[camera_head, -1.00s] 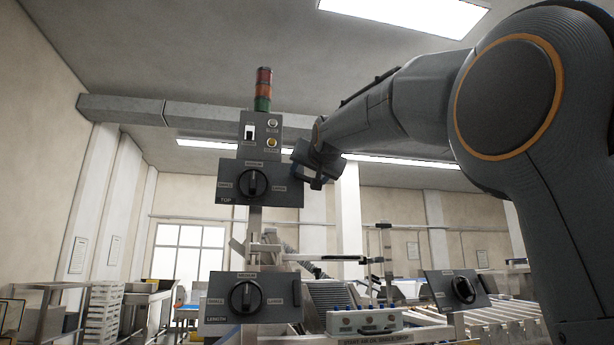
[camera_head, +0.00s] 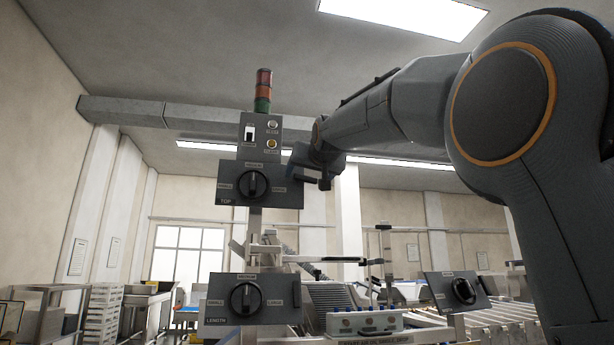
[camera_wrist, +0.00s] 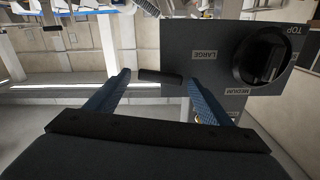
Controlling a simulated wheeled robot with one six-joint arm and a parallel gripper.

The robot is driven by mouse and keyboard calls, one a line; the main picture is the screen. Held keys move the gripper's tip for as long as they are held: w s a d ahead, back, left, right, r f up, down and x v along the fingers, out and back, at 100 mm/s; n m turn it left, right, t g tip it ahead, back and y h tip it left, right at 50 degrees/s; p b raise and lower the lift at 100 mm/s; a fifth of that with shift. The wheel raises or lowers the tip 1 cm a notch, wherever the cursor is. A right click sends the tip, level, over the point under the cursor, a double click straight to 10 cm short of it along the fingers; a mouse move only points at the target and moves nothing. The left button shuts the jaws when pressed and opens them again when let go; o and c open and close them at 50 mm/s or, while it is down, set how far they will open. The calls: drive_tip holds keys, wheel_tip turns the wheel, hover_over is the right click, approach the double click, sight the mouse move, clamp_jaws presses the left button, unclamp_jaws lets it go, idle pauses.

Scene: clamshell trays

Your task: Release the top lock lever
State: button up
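The top panel (camera_head: 228,184), marked TOP, carries a round black knob (camera_head: 254,185) in the head view. The panel (camera_wrist: 228,70) and knob (camera_wrist: 262,58) fill the right of the wrist view. A dark bar-shaped lever (camera_wrist: 160,76) lies just off the panel's LARGE side. My gripper (camera_head: 322,178) is at the right of the panel, level with the knob. In the wrist view my gripper (camera_wrist: 158,84) is open, its blue fingers either side of the lever. I cannot tell whether they touch it. I do not make out this lever in the head view.
A LENGTH panel (camera_head: 216,305) with a similar knob and a dark side bar (camera_head: 297,295) stands below. A switch box (camera_head: 258,150) and a red, orange and green light tower (camera_head: 263,90) rise above. A third knob panel (camera_head: 440,288) is at lower right.

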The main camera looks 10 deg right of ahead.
drive_tip(key=s+b, duration=0.3)
drive_tip(key=s, duration=0.4)
drive_tip(key=shift+s+b, duration=0.4)
idle(0.3)
wheel_tip(320, 180, down, 48)
drive_tip(key=w+n+g, duration=0.1)
drive_tip(key=w+g, duration=0.1)
drive_tip(key=g, duration=0.7)
drive_tip(key=s+f+g, duration=0.3)
drive_tip(key=s+f, duration=1.1)
drive_tip(key=f, duration=0.2)
drive_tip(key=s+d+f+g, duration=0.1)
drive_tip(key=s+f+g, duration=0.3)
drive_tip(key=s+f, duration=1)
wheel_tip(320, 180, down, 3)
drive_tip(key=shift+s+d+r+n+g, duration=0.1)
drive_tip(key=shift+s+d+n+g, duration=0.1)
drive_tip(key=shift+n+g, duration=0.15)
